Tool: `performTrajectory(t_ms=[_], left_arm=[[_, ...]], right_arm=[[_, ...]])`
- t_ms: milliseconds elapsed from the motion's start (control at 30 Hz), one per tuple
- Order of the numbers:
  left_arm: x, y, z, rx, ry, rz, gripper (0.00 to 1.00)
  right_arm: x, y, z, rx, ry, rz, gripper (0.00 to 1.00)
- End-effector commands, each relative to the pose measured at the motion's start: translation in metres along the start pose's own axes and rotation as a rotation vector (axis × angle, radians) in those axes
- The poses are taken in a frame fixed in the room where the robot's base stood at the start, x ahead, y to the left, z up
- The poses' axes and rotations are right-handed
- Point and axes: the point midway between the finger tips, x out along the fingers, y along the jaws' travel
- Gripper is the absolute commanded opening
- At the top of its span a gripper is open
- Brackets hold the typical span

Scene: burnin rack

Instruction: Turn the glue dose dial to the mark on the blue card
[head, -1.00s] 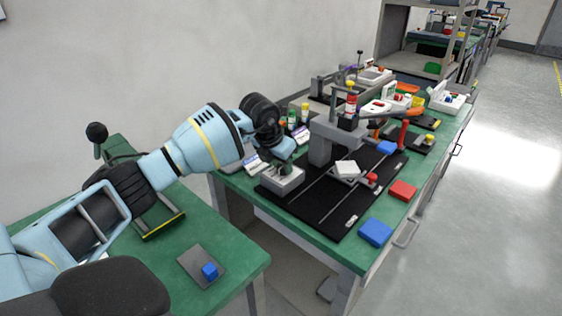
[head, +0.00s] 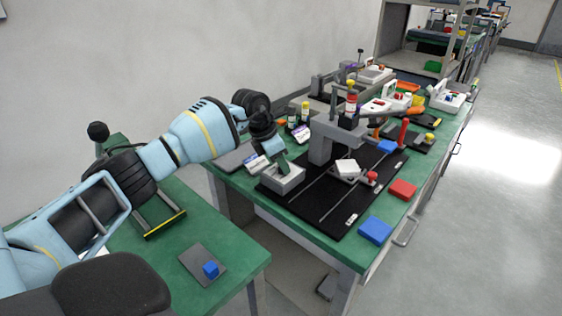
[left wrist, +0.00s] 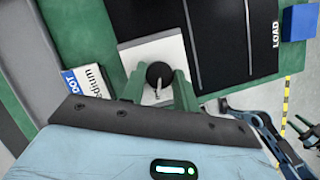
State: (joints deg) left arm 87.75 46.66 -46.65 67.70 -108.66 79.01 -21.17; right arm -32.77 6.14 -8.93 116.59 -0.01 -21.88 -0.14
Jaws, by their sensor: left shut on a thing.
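The glue dose dial (left wrist: 160,70) is a round black knob on a pale grey box (left wrist: 136,57). A short pale pointer shows at the knob's lower edge in the left wrist view. In the head view the box (head: 291,184) sits at the near left of the black mat, and the knob is mostly hidden by my gripper. My left gripper (left wrist: 159,88) is shut on the dial, with a green finger on each side. It also shows in the head view (head: 279,164). A white card with a blue band (left wrist: 83,82) reading "DOT" and "medium" lies left of the box.
The black mat (head: 325,216) carries a grey press stand (head: 322,143) and a white plate (head: 347,168). A red block (head: 403,190) and a blue block (head: 375,232) lie at the right. More cards and bottles stand behind the gripper.

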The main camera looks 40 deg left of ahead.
Motion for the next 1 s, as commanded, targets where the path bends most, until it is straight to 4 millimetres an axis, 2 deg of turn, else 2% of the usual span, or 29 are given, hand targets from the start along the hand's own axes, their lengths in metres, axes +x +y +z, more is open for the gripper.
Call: performTrajectory(t_ms=[300, 333, 500, 800, 1000], left_arm=[[0.000, 0.000, 0.000, 0.000, 0.001, 0.000, 0.07], [0.000, 0.000, 0.000, 0.000, 0.001, 0.000, 0.33], [0.000, 0.000, 0.000, 0.000, 0.001, 0.000, 0.52], [-0.002, 0.000, 0.001, 0.000, 0.000, 0.000, 0.52], [-0.022, 0.001, 0.010, 0.002, -0.002, 0.002, 0.52]], right_arm=[[0.000, 0.000, -0.001, 0.000, 0.001, 0.000, 0.45], [0.000, 0.000, -0.001, 0.000, 0.001, 0.000, 0.45], [0.000, 0.000, -0.001, 0.000, 0.001, 0.000, 0.45], [0.000, 0.000, 0.000, 0.000, 0.000, 0.000, 0.45], [0.000, 0.000, 0.002, 0.001, -0.003, 0.000, 0.45]])
